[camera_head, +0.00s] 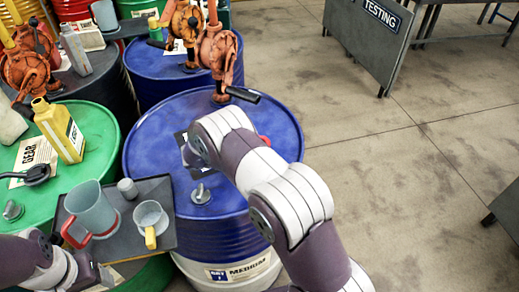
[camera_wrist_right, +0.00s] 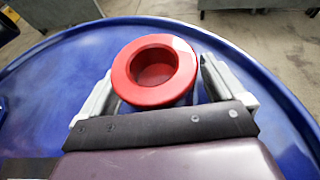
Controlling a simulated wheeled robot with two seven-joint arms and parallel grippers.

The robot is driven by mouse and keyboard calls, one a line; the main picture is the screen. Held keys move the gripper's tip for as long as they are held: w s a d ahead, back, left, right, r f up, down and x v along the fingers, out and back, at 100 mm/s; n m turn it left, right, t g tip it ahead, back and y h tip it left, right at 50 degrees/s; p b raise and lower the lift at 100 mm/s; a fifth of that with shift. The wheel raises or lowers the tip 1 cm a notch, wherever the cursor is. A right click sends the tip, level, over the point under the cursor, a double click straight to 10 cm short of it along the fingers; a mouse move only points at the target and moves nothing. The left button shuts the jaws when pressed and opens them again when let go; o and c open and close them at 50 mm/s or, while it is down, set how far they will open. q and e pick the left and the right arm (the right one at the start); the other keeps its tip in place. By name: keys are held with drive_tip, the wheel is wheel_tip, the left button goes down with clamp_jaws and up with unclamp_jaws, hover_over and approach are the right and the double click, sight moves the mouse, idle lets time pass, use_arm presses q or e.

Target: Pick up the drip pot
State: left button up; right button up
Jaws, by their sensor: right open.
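The red drip pot (camera_wrist_right: 128,88), round with a thick rim and an open hollow top, stands on the blue drum in the right wrist view. My right gripper (camera_wrist_right: 156,72) is open, with one grey finger on each side of the pot. I cannot tell whether the fingers touch it. In the head view only a small red part (camera_head: 265,144) shows beside my right arm, which hides the rest and the right fingers.
The blue drum (camera_head: 150,150) has a grey bung on top. A dark tray (camera_head: 165,192) beside it holds a grey jug (camera_head: 90,207), a small grey cylinder and a cup with a yellow handle. A yellow bottle (camera_head: 60,128) stands on the green drum. Orange pumps stand behind.

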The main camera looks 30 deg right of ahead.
drive_tip(key=c, duration=1.3)
drive_tip(key=shift+r, duration=0.1)
wheel_tip(320, 180, up, 4)
drive_tip(key=shift+s+a+r+b, duration=0.1)
drive_tip(key=shift+s+b, duration=0.05)
drive_tip(key=shift+b, duration=0.45)
drive_tip(key=s+r, duration=0.2)
drive_tip(key=s, duration=0.1)
drive_tip(key=s+a+r+b, duration=0.1)
drive_tip(key=s+r, duration=0.1)
drive_tip(key=s, duration=0.2)
drive_tip(key=s+a+r, duration=0.1)
drive_tip(key=s+r, duration=0.1)
drive_tip(key=s, duration=0.2)
drive_tip(key=shift+s+r+b, duration=0.15)
drive_tip(key=shift+r+b, duration=0.15)
